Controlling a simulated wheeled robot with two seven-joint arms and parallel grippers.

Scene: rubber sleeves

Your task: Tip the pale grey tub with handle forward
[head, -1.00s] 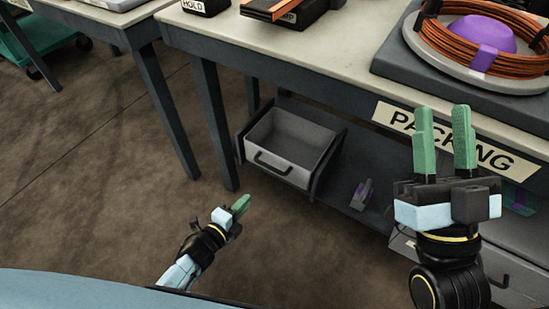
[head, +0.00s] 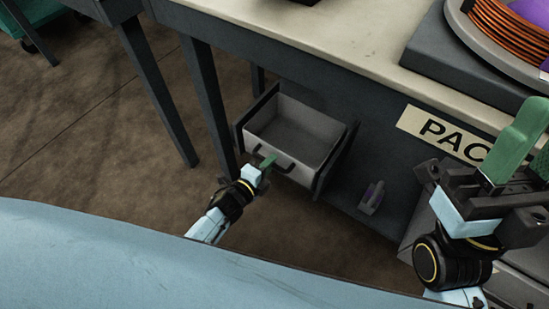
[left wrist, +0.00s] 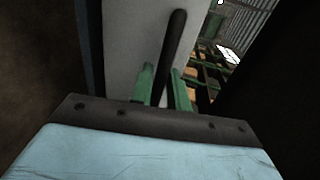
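The pale grey tub (head: 303,174) sits low under the bench between dark side panels, its top open and its inside empty. Its dark bar handle (head: 286,167) is on the front wall. My left gripper (head: 267,162) is at the handle's left part. In the left wrist view the handle (left wrist: 174,40) runs between the two green fingers of my left gripper (left wrist: 164,88), against the pale front wall. The fingers look parted around the bar, with narrow gaps. My right gripper (head: 528,150) is raised at the right, empty, its fingers apart.
The bench top (head: 330,40) overhangs the tub. A bench leg (head: 207,105) stands just left of it. A "PACKING" label (head: 440,130) is on the bench front. Floor at left is clear.

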